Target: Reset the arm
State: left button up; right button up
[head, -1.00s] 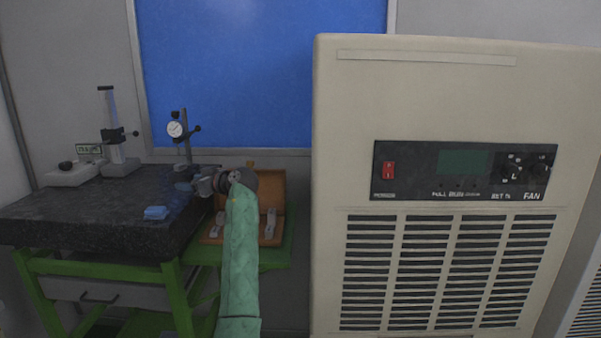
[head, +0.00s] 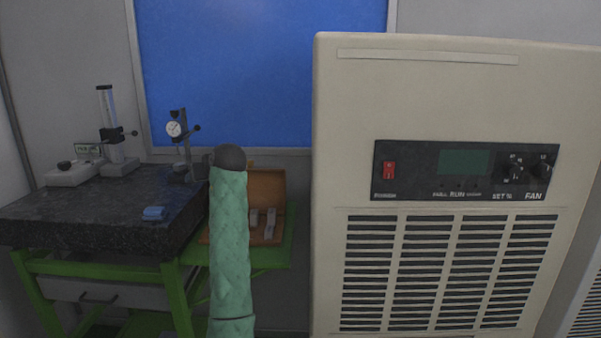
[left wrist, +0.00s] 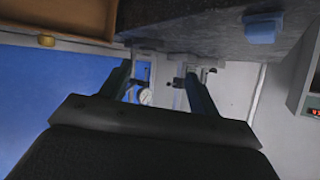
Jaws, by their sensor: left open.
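My left arm (head: 230,240), in a green sleeve, rises in front of the right edge of the granite table in the head view. Its dark rounded wrist end (head: 230,158) is at the top, and the fingers are hidden behind it. In the left wrist view, my left gripper (left wrist: 160,85) has its two fingers spread apart with nothing between them but background. A dial gauge stand shows beyond the fingers there. My right gripper is in neither view.
The black granite table (head: 90,220) carries a dial gauge stand (head: 180,140), a taller stand (head: 110,130) and a small blue block (head: 154,213). An open wooden case (head: 268,190) sits behind my arm. A large beige cabinet (head: 430,110) fills the right.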

pick_arm(q)
jog(key=s+d+f+m+h, duration=0.3)
jog(key=s+d+f, duration=0.1)
jog(key=s+f, duration=0.5)
jog(key=s+d+f+m+h, duration=0.2)
jog(key=s+d+f+h, duration=0.15)
jog(key=s+f, duration=0.5)
jog(key=s+d+f+m+h, duration=0.3)
jog(key=s+d+f, duration=0.1)
jog(key=s+f, duration=0.45)
jog(key=s+f+g, duration=0.2)
jog(key=s+f, duration=0.6)
jog(key=s, duration=0.4)
jog(key=s+f+g, duration=0.3)
jog(key=s+f, duration=0.6)
jog(key=s, duration=0.3)
jog(key=s+f+m+g, duration=0.1)
jog(key=s+f+g, duration=0.2)
jog(key=s+f, duration=0.5)
jog(key=s, duration=0.4)
jog(key=shift+d+f, duration=0.3)
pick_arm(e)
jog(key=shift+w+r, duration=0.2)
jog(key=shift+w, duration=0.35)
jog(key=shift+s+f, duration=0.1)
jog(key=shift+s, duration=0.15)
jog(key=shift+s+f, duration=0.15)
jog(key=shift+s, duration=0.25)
